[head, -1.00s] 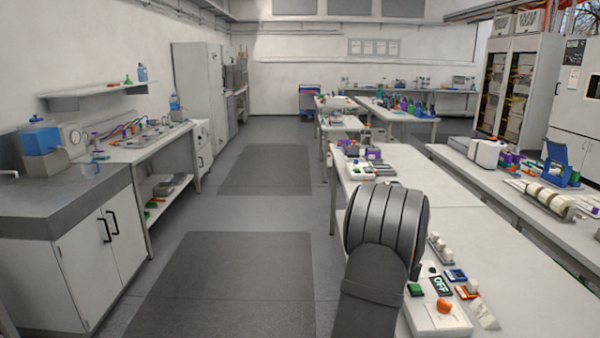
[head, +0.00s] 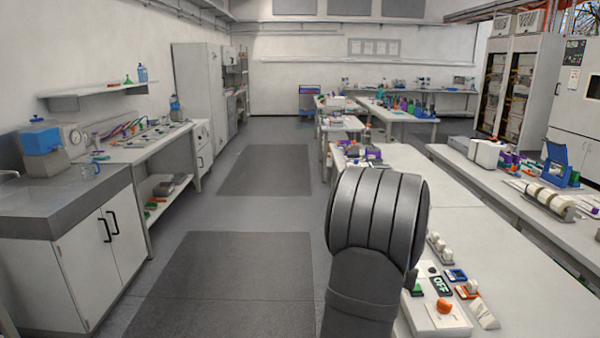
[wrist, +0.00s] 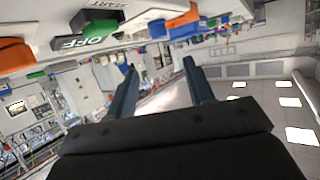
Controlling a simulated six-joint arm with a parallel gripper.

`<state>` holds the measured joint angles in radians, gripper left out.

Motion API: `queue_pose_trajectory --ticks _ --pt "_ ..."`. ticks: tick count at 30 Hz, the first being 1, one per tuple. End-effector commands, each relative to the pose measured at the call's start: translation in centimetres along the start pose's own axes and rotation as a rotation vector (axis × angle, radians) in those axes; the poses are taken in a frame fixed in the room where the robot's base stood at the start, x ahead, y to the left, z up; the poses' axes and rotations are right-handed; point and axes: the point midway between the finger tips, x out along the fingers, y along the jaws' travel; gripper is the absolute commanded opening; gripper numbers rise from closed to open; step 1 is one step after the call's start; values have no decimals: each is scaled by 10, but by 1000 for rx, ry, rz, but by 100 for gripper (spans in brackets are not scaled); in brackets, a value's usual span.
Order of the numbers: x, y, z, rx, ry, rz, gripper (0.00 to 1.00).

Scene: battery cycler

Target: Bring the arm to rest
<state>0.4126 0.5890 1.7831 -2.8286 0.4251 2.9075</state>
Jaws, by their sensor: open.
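My gripper (wrist: 160,85) shows in the wrist view with its two dark fingers apart and nothing between them. The wrist view is tilted, with the bench top (wrist: 100,30) at the upper left and room lights at the right. In the head view my dark, ribbed arm stands in front of the near end of the long white bench (head: 530,270); the gripper itself does not show there. A panel (head: 437,316) with a green button, an orange knob and an OFF sign (head: 441,286) lies just right of my arm. The sign also shows in the wrist view (wrist: 70,43).
White blocks (head: 437,246) stand on the bench beside my arm. Purple and green items (head: 372,153) sit at its far end. A second bench (head: 520,200) runs along the right. The aisle floor with dark mats (head: 230,280) is clear to the left.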

Motion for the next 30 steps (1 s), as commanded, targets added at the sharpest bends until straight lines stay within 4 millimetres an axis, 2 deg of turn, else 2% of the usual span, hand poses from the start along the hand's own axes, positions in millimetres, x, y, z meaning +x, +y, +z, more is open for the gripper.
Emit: queue_pose_trajectory --ticks 24,30 --pt "136 0 2 1 -3 1 48" --pt "135 -1 1 16 -2 35 48"
